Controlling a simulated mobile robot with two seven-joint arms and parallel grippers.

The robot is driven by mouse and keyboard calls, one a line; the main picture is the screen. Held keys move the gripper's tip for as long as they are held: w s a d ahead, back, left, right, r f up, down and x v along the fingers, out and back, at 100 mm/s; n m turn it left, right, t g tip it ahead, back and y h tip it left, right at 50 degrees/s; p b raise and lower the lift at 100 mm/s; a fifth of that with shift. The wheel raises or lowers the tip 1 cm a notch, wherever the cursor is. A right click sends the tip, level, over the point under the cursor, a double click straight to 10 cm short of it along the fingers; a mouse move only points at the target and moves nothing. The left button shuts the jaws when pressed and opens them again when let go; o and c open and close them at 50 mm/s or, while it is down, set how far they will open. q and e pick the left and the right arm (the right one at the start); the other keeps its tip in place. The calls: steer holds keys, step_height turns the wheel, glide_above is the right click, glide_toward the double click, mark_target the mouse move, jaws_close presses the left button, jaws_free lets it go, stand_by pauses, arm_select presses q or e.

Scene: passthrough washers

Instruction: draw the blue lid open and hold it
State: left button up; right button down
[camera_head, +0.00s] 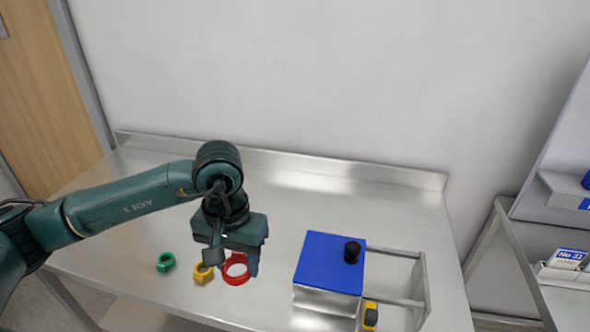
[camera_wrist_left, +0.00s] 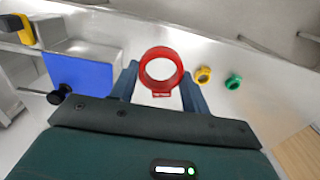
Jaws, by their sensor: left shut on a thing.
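The blue lid (camera_head: 328,261) is a flat square with a black knob (camera_head: 352,251) near its right edge. It covers the top of a metal box (camera_head: 325,299), and bare rails (camera_head: 397,253) extend to the right. The lid also shows at the left of the left wrist view (camera_wrist_left: 80,82). My left gripper (camera_head: 236,262) is left of the box, apart from the lid and knob. It is shut on a red ring (camera_head: 236,281), which shows between the fingers in the left wrist view (camera_wrist_left: 161,89). My right gripper is not in view.
A yellow ring (camera_head: 203,274) and a green ring (camera_head: 166,262) lie on the metal table (camera_head: 330,190) left of my gripper. A yellow and black item (camera_head: 370,317) is beside the box at the front. The table behind the box is clear.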

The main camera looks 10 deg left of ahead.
arm_select(q)
steer(key=w+d+r, duration=0.2)
steer(key=w+d, duration=0.4)
steer(key=w+d+r, duration=0.2)
steer(key=w+d, duration=0.4)
steer(key=shift+w+r, duration=0.2)
steer(key=shift+r, duration=0.1)
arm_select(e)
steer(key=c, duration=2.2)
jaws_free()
